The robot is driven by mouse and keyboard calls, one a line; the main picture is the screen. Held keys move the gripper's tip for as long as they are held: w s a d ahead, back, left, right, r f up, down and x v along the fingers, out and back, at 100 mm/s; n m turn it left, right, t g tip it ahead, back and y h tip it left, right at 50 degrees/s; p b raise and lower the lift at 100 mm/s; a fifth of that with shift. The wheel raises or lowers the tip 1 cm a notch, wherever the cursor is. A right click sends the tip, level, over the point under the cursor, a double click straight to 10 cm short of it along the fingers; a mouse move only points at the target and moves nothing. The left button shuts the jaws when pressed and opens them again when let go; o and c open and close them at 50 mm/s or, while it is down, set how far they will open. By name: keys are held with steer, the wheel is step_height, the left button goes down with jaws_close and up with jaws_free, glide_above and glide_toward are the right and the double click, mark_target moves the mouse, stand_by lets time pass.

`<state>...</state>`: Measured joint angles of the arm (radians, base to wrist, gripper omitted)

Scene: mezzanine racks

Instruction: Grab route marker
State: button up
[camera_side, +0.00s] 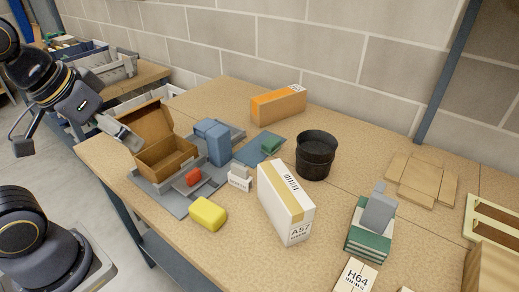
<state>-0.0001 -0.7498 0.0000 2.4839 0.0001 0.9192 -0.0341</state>
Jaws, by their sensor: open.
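No object is plainly labelled as the route marker. A small white lettered marker (239,178) stands near the middle of the table, its text too small to read. It is beside the grey tray (170,199) and behind the white A57 box (285,203). A white block marked H64 (356,275) is at the front edge of the picture, partly cut off. My gripper (78,142) is at the left, above the table's left edge, with its fingers spread wide and nothing between them. It is well apart from both.
An open cardboard box (165,155), blue block (218,144), red piece (193,177) and yellow block (208,214) crowd the left side. A black pot (316,155), orange box (278,104) and green stack (368,238) stand farther right.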

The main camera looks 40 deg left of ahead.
steer(key=w+r, duration=0.5)
steer(key=w, duration=0.2)
steer(key=g, duration=0.5)
glide_above(240, 175)
steer(key=a, duration=0.1)
step_height(240, 175, down, 11)
steer(key=shift+n+g, duration=0.3)
steer(key=f, duration=1.4)
steer(key=shift+w+d+f, duration=0.3)
steer(key=shift+w+d, duration=0.05)
step_height(240, 175, down, 6)
steer(key=shift+a+r, duration=0.1)
steer(key=shift+a, duration=0.05)
steer(key=c, duration=0.8)
steer(key=shift+o, duration=0.2)
steer(key=shift+r, duration=0.15)
